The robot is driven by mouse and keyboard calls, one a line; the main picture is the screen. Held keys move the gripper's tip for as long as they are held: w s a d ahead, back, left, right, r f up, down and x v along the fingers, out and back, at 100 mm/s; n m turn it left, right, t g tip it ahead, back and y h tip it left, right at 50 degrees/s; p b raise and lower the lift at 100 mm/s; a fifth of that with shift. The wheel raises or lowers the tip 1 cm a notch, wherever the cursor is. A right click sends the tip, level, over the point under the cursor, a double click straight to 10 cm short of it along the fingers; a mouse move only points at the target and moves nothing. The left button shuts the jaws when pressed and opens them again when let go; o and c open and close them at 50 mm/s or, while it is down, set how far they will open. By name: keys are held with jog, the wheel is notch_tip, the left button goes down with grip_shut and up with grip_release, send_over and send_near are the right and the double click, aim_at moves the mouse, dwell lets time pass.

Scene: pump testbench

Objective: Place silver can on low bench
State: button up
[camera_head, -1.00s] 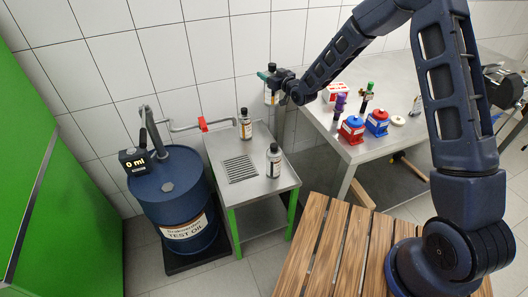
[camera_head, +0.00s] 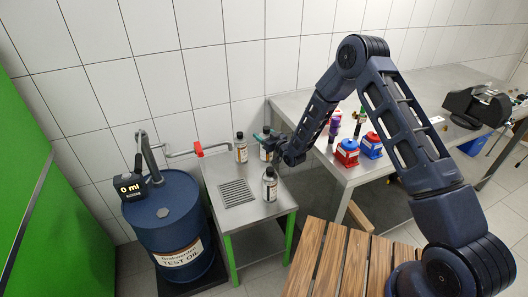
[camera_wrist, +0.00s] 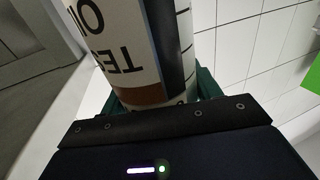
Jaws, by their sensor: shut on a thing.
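The silver can with a black cap (camera_head: 265,153) is in my gripper (camera_head: 271,143), over the back right part of the low bench (camera_head: 251,207). I cannot tell whether its base touches the bench top. In the wrist view the can (camera_wrist: 128,42) fills the upper middle, its label reading "TEST OIL", and my gripper (camera_wrist: 158,98) is shut around it. The bench has a metal top and green legs. Its near parts are clear of my gripper.
Two similar cans stand on the bench, one at the back (camera_head: 241,150) and one at the right front (camera_head: 270,186). A grate (camera_head: 237,193) lies at its left. A blue oil drum (camera_head: 172,222) and a red-handled pipe (camera_head: 198,150) are left. A higher table (camera_head: 292,106) stands right.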

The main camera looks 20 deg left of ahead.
aim_at(271, 154)
jog(key=shift+f, duration=4.75)
jog(key=o, duration=1.4)
jog(key=shift+o, duration=0.2)
jog(key=v, duration=0.3)
jog(key=shift+d+r, duration=0.15)
jog(key=shift+r, duration=0.2)
notch_tip(271, 154, up, 7)
jog(key=shift+f, duration=0.25)
